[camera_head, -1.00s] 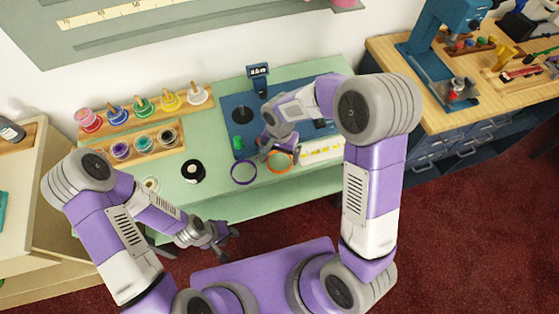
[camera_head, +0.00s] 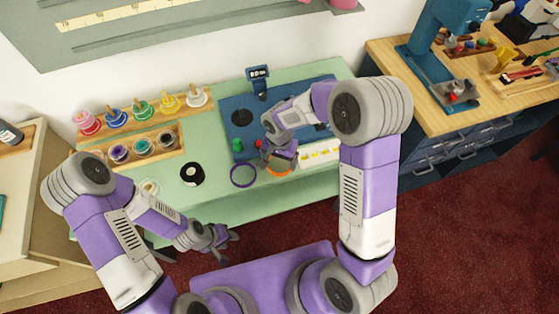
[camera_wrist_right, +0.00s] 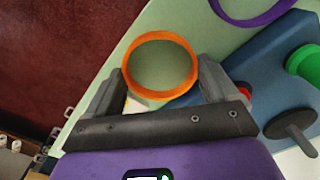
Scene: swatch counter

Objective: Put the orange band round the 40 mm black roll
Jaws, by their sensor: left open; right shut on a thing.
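The orange band (camera_head: 279,172) is a thin ring at the front of the blue mat. In the right wrist view the band (camera_wrist_right: 128,78) sits between the two fingers of my right gripper (camera_wrist_right: 160,92), which is shut on it. In the head view my right gripper (camera_head: 283,160) partly covers the band. I cannot tell whether it is clear of the counter. A black roll (camera_head: 184,174) with a white centre lies flat on the green counter, left of the band and apart from it. My left gripper (camera_head: 222,240) is open and empty in front of the counter edge.
A purple band (camera_head: 243,183) lies between the black roll and the orange band. A green knob (camera_head: 237,145) and a dark disc (camera_head: 242,118) are on the blue mat (camera_head: 228,103). Wooden racks of coloured rolls (camera_head: 180,134) stand at the back left. A white strip (camera_head: 322,154) lies to the right.

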